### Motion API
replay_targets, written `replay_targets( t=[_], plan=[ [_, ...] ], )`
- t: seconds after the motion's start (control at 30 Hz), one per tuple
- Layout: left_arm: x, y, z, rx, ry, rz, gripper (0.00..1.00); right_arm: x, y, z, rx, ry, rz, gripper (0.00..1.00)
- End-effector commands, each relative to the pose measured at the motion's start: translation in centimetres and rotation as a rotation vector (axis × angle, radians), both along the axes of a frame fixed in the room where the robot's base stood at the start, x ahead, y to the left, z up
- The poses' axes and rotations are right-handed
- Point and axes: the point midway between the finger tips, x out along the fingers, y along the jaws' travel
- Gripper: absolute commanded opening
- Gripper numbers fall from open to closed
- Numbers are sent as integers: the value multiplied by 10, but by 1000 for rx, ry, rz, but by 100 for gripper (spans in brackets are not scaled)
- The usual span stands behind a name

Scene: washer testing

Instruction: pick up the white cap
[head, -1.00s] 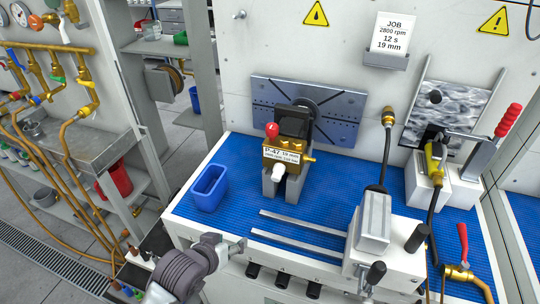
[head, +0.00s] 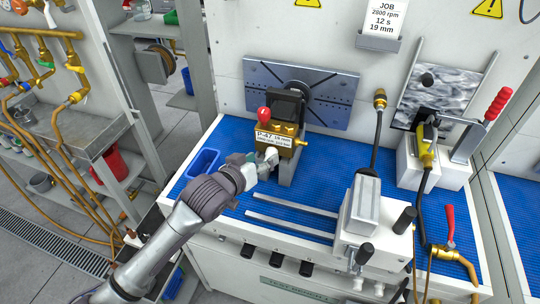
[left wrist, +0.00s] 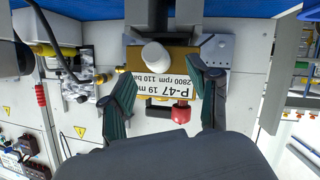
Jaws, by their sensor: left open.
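The white cap (left wrist: 156,54) is a short rounded plug on the front of the brass pump block (left wrist: 160,85), which carries the P-47 label. In the left wrist view, which is upside down, the cap shows between and just beyond the fingertips of my left gripper (left wrist: 160,72). The fingers are spread, with a gap on both sides of the cap, and do not appear to touch it. In the head view my left gripper (head: 259,164) is right in front of the brass block (head: 277,135) and largely hides the cap. My right gripper is not in view.
A blue open bin (head: 203,163) stands just left of the gripper on the blue ribbed mat. A red knob (head: 264,114) tops the block. Two metal rails (head: 290,204) and a grey vise-like unit (head: 365,205) lie to the right. A slotted plate (head: 335,99) stands behind.

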Motion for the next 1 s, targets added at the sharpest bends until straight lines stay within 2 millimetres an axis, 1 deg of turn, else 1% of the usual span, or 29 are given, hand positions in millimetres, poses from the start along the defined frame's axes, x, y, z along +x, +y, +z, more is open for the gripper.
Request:
replay_targets(
  t=[0.2,0.37,0.47,0.67,0.77,0.8,1.0],
  plan=[
    [21,-15,-9,1,2,0,61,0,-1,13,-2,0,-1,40],
    [36,-23,-17,2,1,0,61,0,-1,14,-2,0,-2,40],
    [39,-25,-19,1,0,-1,61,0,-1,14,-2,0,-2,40],
    [39,-25,-20,0,1,0,61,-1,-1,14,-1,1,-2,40],
    [39,-25,-20,0,1,0,46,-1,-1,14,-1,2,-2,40],
    [39,-25,-20,0,1,-1,39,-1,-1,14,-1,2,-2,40],
    [38,-26,-20,0,0,-1,7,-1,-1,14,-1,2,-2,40]
  ],
)
